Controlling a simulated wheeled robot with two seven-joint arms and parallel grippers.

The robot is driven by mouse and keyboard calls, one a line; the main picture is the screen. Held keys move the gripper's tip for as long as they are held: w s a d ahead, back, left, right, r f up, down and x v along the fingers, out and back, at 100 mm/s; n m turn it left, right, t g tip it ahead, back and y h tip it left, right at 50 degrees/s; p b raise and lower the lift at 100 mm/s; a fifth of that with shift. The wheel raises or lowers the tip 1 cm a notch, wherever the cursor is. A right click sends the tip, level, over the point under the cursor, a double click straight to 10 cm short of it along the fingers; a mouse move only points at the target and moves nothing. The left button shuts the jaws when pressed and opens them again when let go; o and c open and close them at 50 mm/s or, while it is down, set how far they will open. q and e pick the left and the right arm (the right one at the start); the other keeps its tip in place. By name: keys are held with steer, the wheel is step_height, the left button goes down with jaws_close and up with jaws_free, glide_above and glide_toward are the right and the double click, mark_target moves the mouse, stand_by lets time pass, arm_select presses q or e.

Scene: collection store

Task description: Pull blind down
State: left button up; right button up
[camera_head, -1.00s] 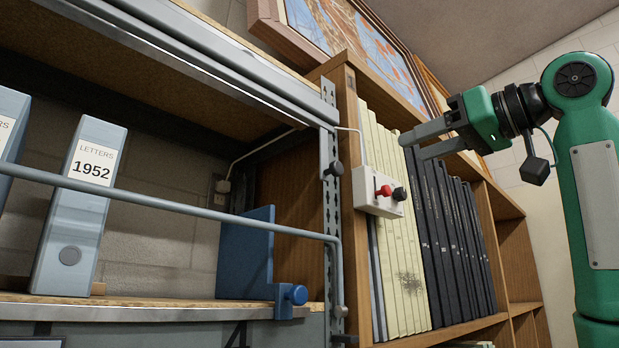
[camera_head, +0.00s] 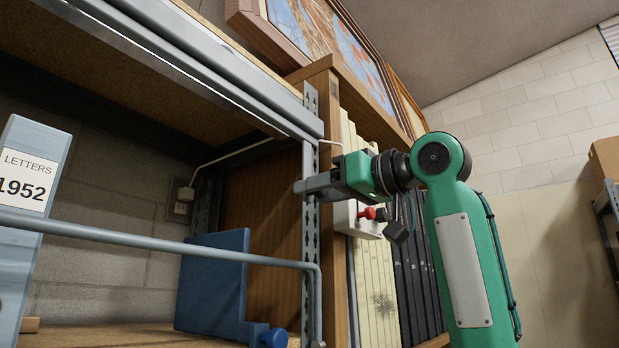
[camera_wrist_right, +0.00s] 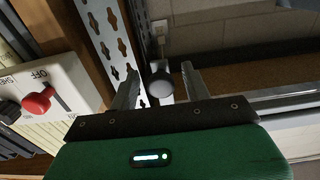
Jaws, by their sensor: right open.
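A long grey rounded roll and rail (camera_head: 215,72), which look like the raised blind, run along the upper front edge of the shelf. No lowered sheet shows. My right gripper (camera_head: 304,186) is in front of the shelf's slotted upright, below the right end of the rail, with its fingers pointing left. In the right wrist view its two fingers (camera_wrist_right: 158,92) are apart. My left gripper is not in view.
A white switch box (camera_head: 358,218) with a red knob is just below my right gripper, on the bookcase. A grey bar (camera_head: 150,240) crosses the shelf front. A blue bookend (camera_head: 212,285) and a "1952" letter file (camera_head: 30,190) stand on the shelf.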

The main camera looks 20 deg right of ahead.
steer(key=shift+w+a+r+p, duration=0.2)
steer(key=shift+w+a+p, duration=0.15)
steer(key=shift+w+a, duration=0.15)
steer(key=shift+w, duration=0.1)
steer(key=shift+w+a+f, duration=0.1)
steer(key=shift+w+f, duration=0.05)
jaws_close()
arm_select(q)
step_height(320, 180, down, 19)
steer(key=b, duration=2)
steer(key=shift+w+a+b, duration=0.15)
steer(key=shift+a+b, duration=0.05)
steer(key=shift+b, duration=0.1)
arm_select(e)
step_height(320, 180, down, 27)
steer(key=shift+c, duration=0.5)
jaws_free()
steer(key=shift+o, duration=0.5)
steer(key=shift+f, duration=0.1)
